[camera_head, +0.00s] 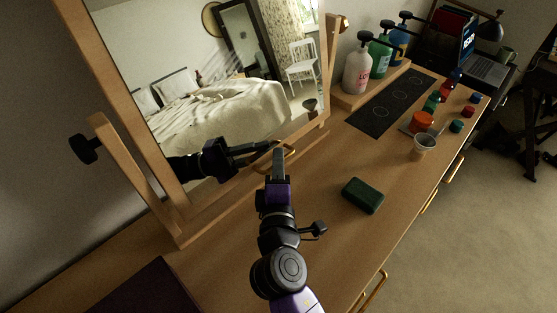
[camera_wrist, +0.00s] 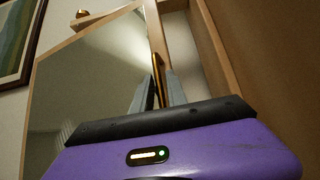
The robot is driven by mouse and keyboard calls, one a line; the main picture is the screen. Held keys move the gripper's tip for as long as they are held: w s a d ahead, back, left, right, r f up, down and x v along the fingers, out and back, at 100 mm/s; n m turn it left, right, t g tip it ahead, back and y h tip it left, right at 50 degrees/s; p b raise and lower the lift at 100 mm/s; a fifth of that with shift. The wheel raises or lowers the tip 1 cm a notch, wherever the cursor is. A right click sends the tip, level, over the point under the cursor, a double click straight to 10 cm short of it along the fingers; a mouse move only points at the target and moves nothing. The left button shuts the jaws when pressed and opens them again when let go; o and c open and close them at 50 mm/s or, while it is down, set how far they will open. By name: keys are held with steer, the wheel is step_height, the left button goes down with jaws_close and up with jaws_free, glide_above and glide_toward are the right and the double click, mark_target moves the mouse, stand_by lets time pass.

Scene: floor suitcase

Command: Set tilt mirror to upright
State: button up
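The tilt mirror (camera_head: 225,60) stands at the left and back of the desk in a wooden stand (camera_head: 134,172). Its panel leans in the stand and reflects a bed, a chair and my arm. A brass handle (camera_head: 290,150) sits on its lower edge. My gripper (camera_head: 278,152) is at this handle, above the desk. In the wrist view, the mirror (camera_wrist: 95,80) fills the left and middle. The handle (camera_wrist: 157,68) runs between the fingers of my gripper (camera_wrist: 158,84), which look shut on it. The finger contact is partly hidden.
A green sponge (camera_head: 363,195) lies right of my arm. A small cup (camera_head: 424,144), an orange pot (camera_head: 423,121) and several small jars stand further right. Pump bottles (camera_head: 357,70) stand behind a dark mat (camera_head: 392,103). A black knob (camera_head: 84,148) juts from the stand's left side.

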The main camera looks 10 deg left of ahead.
jaws_close()
stand_by(1.4)
